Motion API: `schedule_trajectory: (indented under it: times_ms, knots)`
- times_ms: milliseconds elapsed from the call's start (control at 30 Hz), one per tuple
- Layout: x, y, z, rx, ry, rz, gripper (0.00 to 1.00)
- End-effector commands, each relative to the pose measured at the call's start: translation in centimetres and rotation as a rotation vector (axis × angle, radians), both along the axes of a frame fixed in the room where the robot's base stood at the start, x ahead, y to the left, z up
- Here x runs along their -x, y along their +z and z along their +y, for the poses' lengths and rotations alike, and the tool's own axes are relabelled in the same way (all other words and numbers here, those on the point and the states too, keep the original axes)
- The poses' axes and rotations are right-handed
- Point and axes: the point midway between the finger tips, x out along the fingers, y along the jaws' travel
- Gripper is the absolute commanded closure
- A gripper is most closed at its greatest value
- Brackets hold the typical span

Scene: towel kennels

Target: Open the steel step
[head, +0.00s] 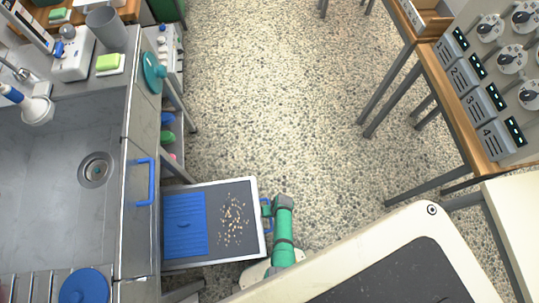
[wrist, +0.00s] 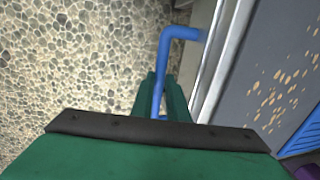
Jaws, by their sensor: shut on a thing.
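What looks like the steel step (head: 243,190) is a grey drawer-like tray with a pale rim, standing out from under the sink unit in the head view. A blue ribbed piece (head: 185,224) and scattered tan crumbs (head: 234,222) lie in it. Its grey floor and rim also show at the right of the wrist view (wrist: 237,65). A blue bar handle (wrist: 180,33) is fixed to its outer front face. My green gripper (head: 267,212) is at that front, and in the wrist view its fingers (wrist: 161,88) are shut around the handle's bar. The fingers hide part of the bar.
A steel sink (head: 60,150) on the left has another blue handle (head: 151,182) on its front. A shelf (head: 168,140) under the counter holds coloured things. Benches with numbered grey boxes (head: 484,105) stand at the right. The speckled floor (head: 270,90) between is clear.

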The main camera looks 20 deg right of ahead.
Motion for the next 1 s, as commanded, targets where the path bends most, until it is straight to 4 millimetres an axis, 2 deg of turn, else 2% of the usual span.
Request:
schedule_trajectory:
  times_ms: [167, 200, 267, 667, 867, 1000]
  knots:
    - [-0.3, 0.0, 0.0, 0.003, 0.002, -0.006, 1.00]
    - [-0.3, 0.0, 0.0, 0.003, 0.002, -0.006, 0.79]
    - [-0.2, 0.0, 0.0, 0.003, 0.002, -0.005, 0.67]
    - [0.0, 0.3, -0.1, 0.003, 0.001, -0.003, 0.67]
    - [0.1, 2.2, -0.5, 0.004, 0.001, -0.003, 0.67]
    - [0.2, 4.2, -0.8, 0.004, 0.002, -0.005, 0.67]
